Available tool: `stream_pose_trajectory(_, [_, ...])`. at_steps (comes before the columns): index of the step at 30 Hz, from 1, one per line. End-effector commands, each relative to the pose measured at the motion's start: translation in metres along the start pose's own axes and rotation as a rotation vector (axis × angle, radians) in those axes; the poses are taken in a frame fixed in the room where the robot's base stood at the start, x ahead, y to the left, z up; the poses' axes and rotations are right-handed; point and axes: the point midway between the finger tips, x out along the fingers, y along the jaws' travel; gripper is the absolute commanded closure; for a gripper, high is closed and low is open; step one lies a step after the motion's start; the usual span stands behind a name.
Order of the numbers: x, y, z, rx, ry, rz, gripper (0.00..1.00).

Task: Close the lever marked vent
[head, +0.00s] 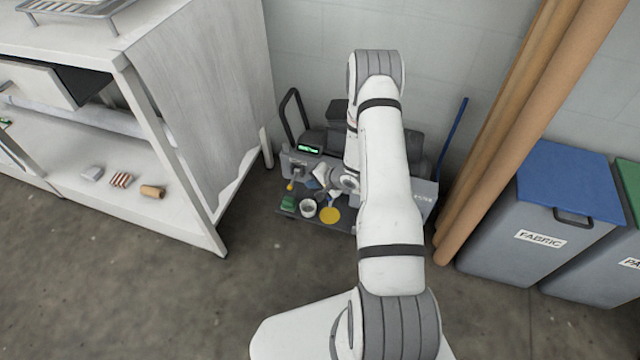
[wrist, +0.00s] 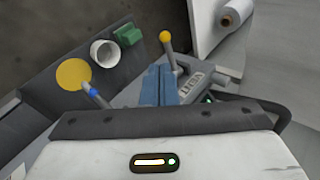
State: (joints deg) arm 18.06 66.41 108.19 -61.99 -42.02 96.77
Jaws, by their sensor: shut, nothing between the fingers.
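A lever with a yellow ball knob (wrist: 165,37) stands up from the grey machine, just beyond my fingertips in the wrist view. Its knob also shows in the head view (head: 290,187). A label plate (wrist: 192,82) lies beside it, too small to read surely. A second lever with a blue part (wrist: 92,90) is left of my fingers. I cannot tell from the lettering which lever is marked vent. My gripper (wrist: 159,69) is shut and empty, its blue fingers together close to the yellow-knobbed lever; contact cannot be told. In the head view my gripper (head: 319,179) is partly hidden by my arm.
The machine carries a green display (head: 308,149). A green block (head: 288,203), a white cup (head: 308,208) and a yellow disc (head: 330,215) sit on its dark front shelf. A white bench (head: 215,235) stands left; brown rolls (head: 500,145) and a fabric bin (head: 530,255) stand right.

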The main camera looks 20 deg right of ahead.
Motion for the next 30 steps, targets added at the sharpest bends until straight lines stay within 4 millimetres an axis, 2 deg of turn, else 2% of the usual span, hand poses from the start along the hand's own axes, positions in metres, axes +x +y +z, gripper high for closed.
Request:
stream_pose_trajectory(1, [0.016, 0.003, 0.001, -0.002, -0.003, 0.0, 1.0])
stream_pose_trajectory(6, [0.051, 0.003, 0.001, -0.002, -0.002, 0.001, 1.0])
stream_pose_trajectory(12, [0.078, -0.005, 0.001, -0.002, -0.002, 0.0, 1.0])
stream_pose_trajectory(17, [0.086, -0.008, 0.001, -0.002, -0.001, 0.001, 1.0])
stream_pose_trajectory(26, [0.087, -0.009, 0.001, -0.001, -0.002, 0.001, 1.0])
stream_pose_trajectory(27, [0.081, -0.003, -0.011, -0.002, -0.001, 0.0, 1.0])
stream_pose_trajectory(30, [0.087, -0.008, 0.0, -0.008, -0.003, 0.0, 1.0])
